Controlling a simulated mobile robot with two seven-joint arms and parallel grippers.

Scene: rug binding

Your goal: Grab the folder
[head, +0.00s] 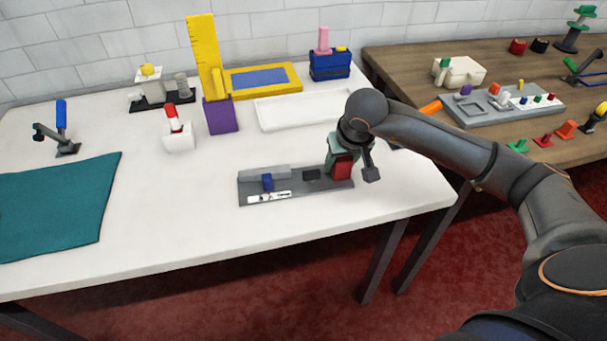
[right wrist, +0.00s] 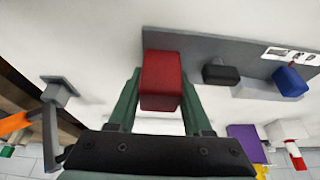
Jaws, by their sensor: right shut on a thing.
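The folder appears to be the red block (head: 342,168) at the right end of a grey tool tray (head: 290,193) on the white table. My right gripper (head: 341,163) points down over that end of the tray. In the right wrist view, its green fingers (right wrist: 160,100) are shut on the two sides of the red block (right wrist: 161,82). I cannot tell whether the block still touches the tray. My left gripper is not in view.
The tray also holds a blue piece (head: 267,182) and a black block (head: 311,175). A teal rug (head: 55,205) lies at left. A white tray (head: 300,110), a purple holder (head: 220,117) and a white cup (head: 179,141) stand behind. The front of the white table is clear.

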